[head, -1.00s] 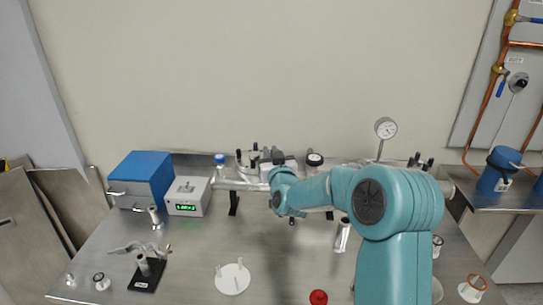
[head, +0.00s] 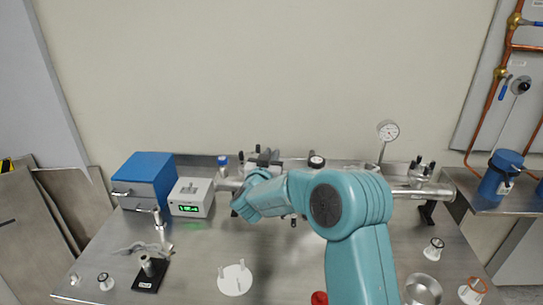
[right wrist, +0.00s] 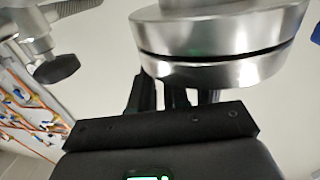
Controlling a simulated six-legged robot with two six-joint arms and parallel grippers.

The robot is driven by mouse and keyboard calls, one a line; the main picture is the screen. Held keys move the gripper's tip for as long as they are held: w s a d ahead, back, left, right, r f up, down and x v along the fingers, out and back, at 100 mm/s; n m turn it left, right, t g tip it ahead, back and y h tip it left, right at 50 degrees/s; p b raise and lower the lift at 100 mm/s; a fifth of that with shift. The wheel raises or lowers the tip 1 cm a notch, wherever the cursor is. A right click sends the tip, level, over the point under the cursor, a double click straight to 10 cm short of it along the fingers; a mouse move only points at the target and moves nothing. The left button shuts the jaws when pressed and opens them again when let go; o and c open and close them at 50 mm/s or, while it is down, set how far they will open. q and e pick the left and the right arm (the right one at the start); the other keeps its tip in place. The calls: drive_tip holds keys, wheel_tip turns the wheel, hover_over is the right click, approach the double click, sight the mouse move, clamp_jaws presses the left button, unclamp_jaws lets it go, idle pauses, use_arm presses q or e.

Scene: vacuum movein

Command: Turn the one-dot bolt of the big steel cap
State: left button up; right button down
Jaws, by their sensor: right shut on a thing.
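The big steel cap (right wrist: 220,45) shows in the right wrist view as two thick, shiny round discs with a dark gap between them. My right gripper (right wrist: 178,92) has its black fingers up against the underside of the near disc. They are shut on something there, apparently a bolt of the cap. The fingers and the disc rim hide most of it, and no dot marks are readable. My left gripper is in no view.
A grey box with a green display (head: 190,198) and a blue box (head: 143,182) stand left of the pipe end. A dial gauge (head: 388,131) rises behind the pipe. A white pegged disc (head: 235,281) lies in front.

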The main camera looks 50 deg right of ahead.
drive_tip(key=c, duration=1.4)
unclamp_jaws()
drive_tip(key=b+v, duration=0.2)
drive_tip(key=v, duration=1.4)
drive_tip(key=shift+s+a, duration=0.15)
